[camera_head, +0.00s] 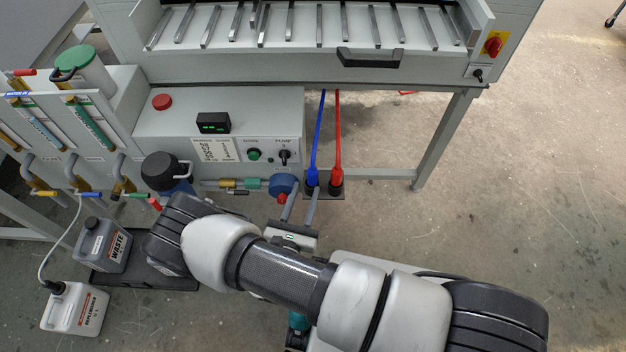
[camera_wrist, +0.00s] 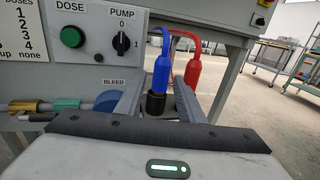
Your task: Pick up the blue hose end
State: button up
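The blue hose end (camera_head: 313,176) stands upright in a black socket on a small dark holder below the machine. In the wrist view the blue hose end (camera_wrist: 162,75) shows between my two fingers, with the black socket (camera_wrist: 156,104) under it. My gripper (camera_head: 302,198) is open and empty, its fingertips close to the socket on the near side. In the wrist view my gripper (camera_wrist: 157,88) has a finger on each side of the socket; I cannot tell whether either touches. The red hose end (camera_head: 336,176) stands just right of the blue one.
The pump box (camera_head: 220,130) with its knobs is left of the hoses. A blue bleed fitting (camera_head: 283,184) with a red tip sits close left of my fingers. A table leg (camera_head: 440,140) stands to the right. Waste (camera_head: 103,245) and white (camera_head: 75,308) containers are at lower left.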

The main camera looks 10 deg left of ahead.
jog(key=w, duration=0.3)
jog(key=w+b, duration=0.1)
jog(key=w, duration=0.3)
jog(key=w+b, duration=0.1)
jog(key=w, duration=0.3)
jog(key=shift+w+d+r, duration=0.1)
jog(key=shift+w+d, duration=0.05)
jog(key=shift+d, duration=0.1)
grip_shut()
jog(key=shift+r, duration=0.1)
notch_tip(320, 180, up, 27)
jog(key=p, duration=1.2)
jog(key=shift+f+p, duration=0.2)
jog(key=shift+p, duration=0.15)
